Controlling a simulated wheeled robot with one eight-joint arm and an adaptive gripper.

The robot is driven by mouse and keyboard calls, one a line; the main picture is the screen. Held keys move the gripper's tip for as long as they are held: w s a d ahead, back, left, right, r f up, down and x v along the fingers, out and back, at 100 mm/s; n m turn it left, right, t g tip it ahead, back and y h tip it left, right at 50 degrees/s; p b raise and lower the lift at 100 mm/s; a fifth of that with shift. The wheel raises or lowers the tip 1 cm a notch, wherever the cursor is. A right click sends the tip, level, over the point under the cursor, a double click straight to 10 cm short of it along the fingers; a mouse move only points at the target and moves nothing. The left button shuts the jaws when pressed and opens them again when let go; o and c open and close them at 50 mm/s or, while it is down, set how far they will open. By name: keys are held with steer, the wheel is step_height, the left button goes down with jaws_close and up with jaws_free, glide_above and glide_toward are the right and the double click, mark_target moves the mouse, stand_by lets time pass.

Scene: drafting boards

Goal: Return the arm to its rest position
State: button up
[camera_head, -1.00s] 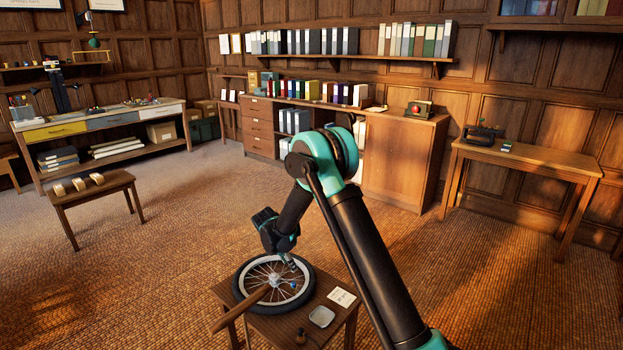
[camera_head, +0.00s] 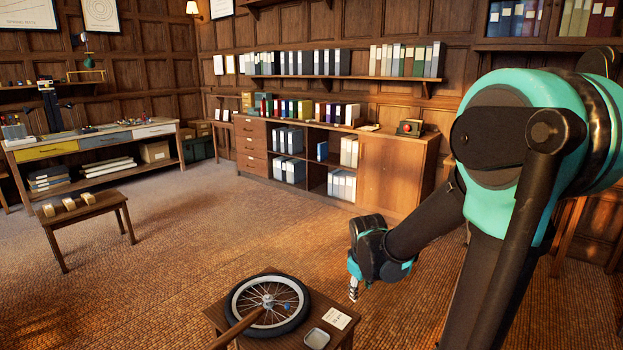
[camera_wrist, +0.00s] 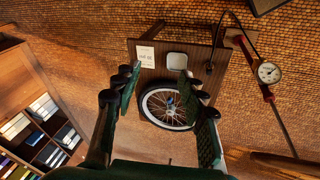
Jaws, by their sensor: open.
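My gripper (camera_head: 354,290) hangs at the end of my arm, to the right of the small wooden table and above the floor in the head view. In the wrist view my gripper (camera_wrist: 158,82) has its two fingers spread apart, with nothing between them touching either finger. A spoked wheel with a black tyre (camera_head: 233,301) lies flat on the table (camera_head: 265,341). The wheel also shows beyond the fingers in the wrist view (camera_wrist: 150,107), partly covered by the right finger. My arm's elbow is raised at the right of the head view.
A white card (camera_head: 337,318) and a small metal dish (camera_head: 317,338) lie on the table beside the wheel. A round gauge (camera_wrist: 268,72) shows in the wrist view. A low bench (camera_head: 85,209) stands at left, a cabinet (camera_head: 390,176) behind. The carpet between is clear.

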steer(key=s+d+f+m, duration=0.1)
steer(key=s+d+m, duration=0.1)
steer(key=s+m, duration=0.2)
steer(key=s+d+f+m, duration=0.1)
steer(key=s+m, duration=0.3)
steer(key=s, duration=0.5)
steer(key=shift+d+t+y, duration=0.3)
steer(key=shift+d+t, duration=0.1)
steer(key=shift+d, duration=0.45)
